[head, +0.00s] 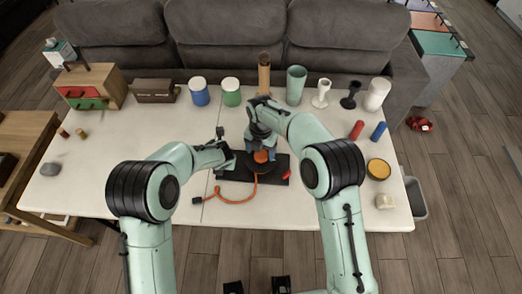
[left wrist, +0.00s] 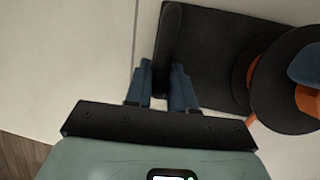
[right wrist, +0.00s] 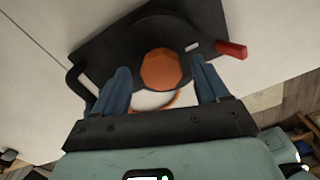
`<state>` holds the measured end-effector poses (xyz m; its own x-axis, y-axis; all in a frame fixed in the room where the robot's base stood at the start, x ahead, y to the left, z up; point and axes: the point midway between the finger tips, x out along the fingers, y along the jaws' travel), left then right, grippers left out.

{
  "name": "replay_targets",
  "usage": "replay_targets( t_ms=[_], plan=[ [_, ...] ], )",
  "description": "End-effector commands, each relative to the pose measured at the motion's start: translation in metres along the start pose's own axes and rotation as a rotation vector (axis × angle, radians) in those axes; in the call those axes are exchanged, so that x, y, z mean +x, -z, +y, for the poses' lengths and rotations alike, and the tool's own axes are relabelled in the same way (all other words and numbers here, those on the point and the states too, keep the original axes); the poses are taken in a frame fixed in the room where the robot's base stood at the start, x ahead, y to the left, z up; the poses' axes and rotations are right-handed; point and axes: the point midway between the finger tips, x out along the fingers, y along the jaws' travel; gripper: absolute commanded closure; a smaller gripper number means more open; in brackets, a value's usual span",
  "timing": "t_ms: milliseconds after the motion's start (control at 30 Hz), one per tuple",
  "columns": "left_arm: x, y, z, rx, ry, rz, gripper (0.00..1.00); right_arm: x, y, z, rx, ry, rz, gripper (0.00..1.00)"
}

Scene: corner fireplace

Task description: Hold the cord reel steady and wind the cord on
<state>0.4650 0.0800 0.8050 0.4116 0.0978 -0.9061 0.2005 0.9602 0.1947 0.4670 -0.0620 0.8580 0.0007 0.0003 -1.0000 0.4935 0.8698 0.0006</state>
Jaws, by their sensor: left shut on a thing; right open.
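The cord reel has a dark round flange and an orange hub (head: 261,156). It sits on a black base plate (head: 233,174) at the table's middle. In the left wrist view my left gripper (left wrist: 162,66) is shut on a black upright handle (left wrist: 169,30) at the plate's left edge. My right gripper (right wrist: 159,66) is open over the reel. In the right wrist view the orange hub (right wrist: 165,69) appears between its fingers; contact cannot be told. The orange cord (head: 233,201) lies loose in front, its dark end (head: 197,200) at the left. A red piece (right wrist: 232,50) sticks out at the plate's side.
Cups, jars and vases line the back, including a green jar (head: 231,96) and a teal vase (head: 296,88). A red cylinder (head: 356,130) and a yellow-topped tin (head: 378,169) stand right. A grey sofa is behind.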

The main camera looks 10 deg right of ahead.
Motion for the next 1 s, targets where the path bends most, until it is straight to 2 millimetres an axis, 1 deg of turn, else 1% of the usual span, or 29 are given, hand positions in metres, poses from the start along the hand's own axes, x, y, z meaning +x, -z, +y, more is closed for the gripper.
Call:
replay_targets(
  t_ms=[100, 333, 367, 400, 467, 500, 533, 833, 1000],
  plan=[
    [0.0001, 0.0003, -0.0003, 0.002, 0.0, 0.001, 1.0, 0.0054, 0.0001, -0.0005, 0.001, 0.001, 0.001, 0.26],
    [0.0001, 0.0004, -0.0003, 0.003, 0.0, 0.001, 1.0, 0.0058, 0.0, -0.0004, 0.001, 0.001, 0.001, 0.26],
    [0.0001, 0.0004, -0.0003, 0.003, 0.0, 0.001, 1.0, 0.0058, 0.0, -0.0004, 0.001, 0.001, 0.0, 0.29],
    [0.0001, 0.0004, -0.0003, 0.003, 0.0, 0.001, 1.0, 0.0057, 0.0, -0.0004, 0.001, 0.001, 0.0, 0.42],
    [0.0001, 0.0004, -0.0003, 0.003, 0.0, 0.001, 1.0, 0.0056, 0.0, -0.0004, 0.001, 0.001, 0.0, 0.62],
    [0.0001, 0.0004, -0.0003, 0.003, 0.0, 0.001, 1.0, 0.0056, 0.0, -0.0003, 0.001, 0.001, 0.0, 0.75],
    [0.0001, 0.0004, -0.0004, 0.003, 0.0, 0.001, 1.0, 0.0056, 0.0, -0.0003, 0.001, 0.001, 0.0, 0.82],
    [0.0001, 0.0005, -0.0007, 0.003, 0.001, 0.001, 1.0, 0.0051, 0.0, 0.0002, 0.024, -0.001, 0.0, 0.82],
    [0.0, 0.0005, -0.0009, 0.003, 0.001, 0.001, 1.0, 0.0049, -0.0002, 0.0001, 0.095, -0.002, 0.0, 0.82]
  ],
)
